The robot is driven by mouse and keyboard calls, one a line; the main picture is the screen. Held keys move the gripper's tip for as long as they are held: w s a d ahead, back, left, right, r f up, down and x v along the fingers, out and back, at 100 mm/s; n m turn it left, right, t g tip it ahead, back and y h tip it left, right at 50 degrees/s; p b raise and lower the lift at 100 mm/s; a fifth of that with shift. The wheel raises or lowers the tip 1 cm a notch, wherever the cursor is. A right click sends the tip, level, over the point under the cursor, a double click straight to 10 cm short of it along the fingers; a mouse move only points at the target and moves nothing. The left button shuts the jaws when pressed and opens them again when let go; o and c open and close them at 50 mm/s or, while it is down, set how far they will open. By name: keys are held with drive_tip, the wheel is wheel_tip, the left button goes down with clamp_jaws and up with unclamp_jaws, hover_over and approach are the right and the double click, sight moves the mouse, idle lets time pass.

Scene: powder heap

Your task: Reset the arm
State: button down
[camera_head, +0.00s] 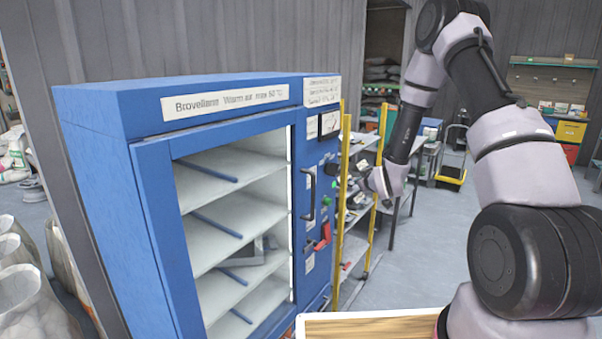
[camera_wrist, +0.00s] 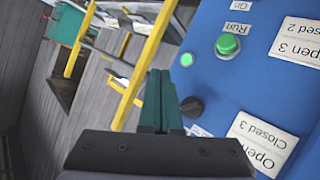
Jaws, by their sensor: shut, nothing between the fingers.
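My gripper (camera_head: 372,182) is raised in front of the right side of the blue cabinet (camera_head: 110,108), near its control panel. In the wrist view my gripper's dark green fingers (camera_wrist: 159,75) are closed together and empty. They sit beside the panel (camera_wrist: 255,85), to the left of a green button (camera_wrist: 229,44) and a black knob (camera_wrist: 192,106). I cannot tell how far the fingertips are from the panel. My arm bends high on the right and reaches down to the left.
The cabinet's glass door shows white shelves (camera_head: 235,210) with blue bars. Yellow posts (camera_head: 340,200) and a shelf rack stand just behind my gripper. A wooden-topped surface (camera_head: 370,325) is at the bottom. Open grey floor (camera_head: 425,255) lies to the right. Sacks (camera_head: 25,300) stand on the left.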

drive_tip(key=s+d+r+m+g, duration=0.15)
drive_tip(key=s+r, duration=0.25)
drive_tip(key=r, duration=0.4)
drive_tip(key=s+d+r+m+h, duration=0.1)
drive_tip(key=s+r+m, duration=0.1)
drive_tip(key=s+r, duration=0.35)
drive_tip(key=s+d+r+m+g, duration=0.1)
drive_tip(key=s+r+m, duration=0.1)
drive_tip(key=r, duration=0.7)
drive_tip(key=s+r+m+g, duration=0.2)
drive_tip(key=s+r, duration=0.2)
drive_tip(key=s, duration=1)
drive_tip(key=s+a+r+m+g+y, duration=0.1)
drive_tip(key=s+r, duration=0.4)
drive_tip(key=s, duration=0.9)
drive_tip(key=shift+s+r+m+g, duration=0.2)
drive_tip(key=shift+m+g, duration=0.15)
drive_tip(key=shift+m, duration=0.4)
